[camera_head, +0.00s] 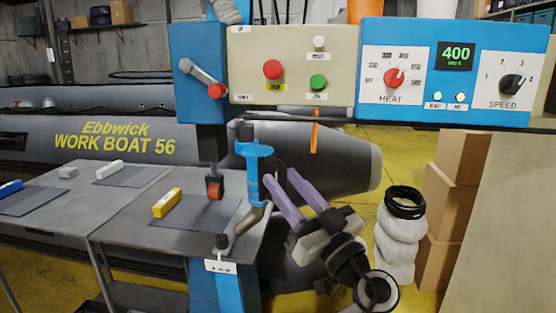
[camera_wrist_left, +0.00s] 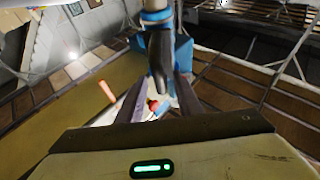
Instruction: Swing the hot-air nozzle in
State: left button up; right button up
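The hot-air unit, a blue upright body (camera_head: 253,165) with a grey bent nozzle pipe (camera_head: 250,217), hangs beside the front right corner of the machine's table. A dark handle sits at its right side; in the left wrist view the dark handle (camera_wrist_left: 160,65) hangs below a blue collar. My left gripper (camera_head: 279,175) has purple fingers pointing up and left towards this handle. The fingers are apart, one on each side of the handle in the left wrist view (camera_wrist_left: 160,85); I cannot tell whether they touch it. My right gripper is not in view.
The blue machine carries a lever with a red knob (camera_head: 216,90), a button panel (camera_head: 290,65) and a heat and speed panel (camera_head: 455,75). Cartons (camera_head: 455,200) and white rolls (camera_head: 395,240) stand right.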

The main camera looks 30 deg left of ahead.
pick_arm(q)
jog(key=shift+p+x, duration=0.4)
jog(key=shift+x, duration=0.4)
jog(key=shift+f, duration=0.1)
grip_shut()
